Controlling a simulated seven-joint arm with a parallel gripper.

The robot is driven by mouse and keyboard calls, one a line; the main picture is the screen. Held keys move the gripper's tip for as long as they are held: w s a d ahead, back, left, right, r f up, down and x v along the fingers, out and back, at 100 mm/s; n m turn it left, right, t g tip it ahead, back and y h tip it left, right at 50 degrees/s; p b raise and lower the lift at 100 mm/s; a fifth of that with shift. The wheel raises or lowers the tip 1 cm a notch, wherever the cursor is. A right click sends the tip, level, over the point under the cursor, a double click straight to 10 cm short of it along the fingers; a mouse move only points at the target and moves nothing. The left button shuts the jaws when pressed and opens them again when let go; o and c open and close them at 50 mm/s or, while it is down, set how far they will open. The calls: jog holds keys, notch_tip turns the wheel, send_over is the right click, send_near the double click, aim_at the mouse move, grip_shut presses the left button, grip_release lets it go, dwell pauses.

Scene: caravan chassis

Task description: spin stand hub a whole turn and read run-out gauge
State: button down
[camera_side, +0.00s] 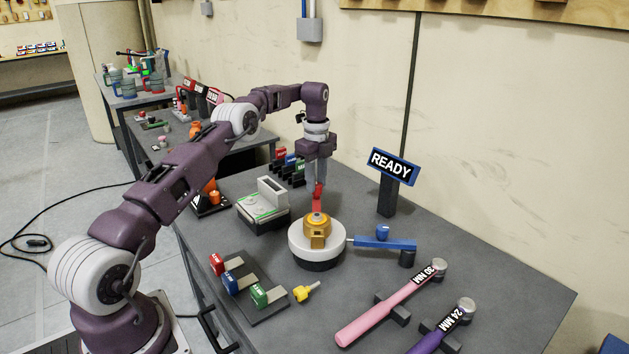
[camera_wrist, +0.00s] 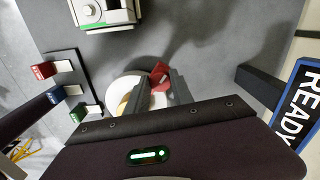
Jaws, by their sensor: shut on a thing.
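The stand (camera_side: 316,262) is a round white disc on a black base in the middle of the bench. An orange-yellow hub (camera_side: 318,222) sits on it. My gripper (camera_side: 318,184) points down above the stand and is shut on a red piece (camera_side: 318,199). The red piece also shows between the fingers in the wrist view (camera_wrist: 160,74). Its lower end is close to the hub; I cannot tell whether it is joined to it. A blue bar with a blue knob (camera_side: 384,243) reaches from the right to the stand's edge. No gauge reading is legible. My gripper hides most of the hub in the wrist view.
A READY sign (camera_side: 392,165) stands behind, right of the gripper. A grey device (camera_side: 263,207) is left of the stand. Red, blue and green tagged blocks (camera_side: 231,283) and a yellow piece (camera_side: 306,291) lie in front. Pink (camera_side: 385,315) and purple wrenches lie at the right.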

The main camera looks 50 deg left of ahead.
jog(key=c, duration=1.1)
grip_release()
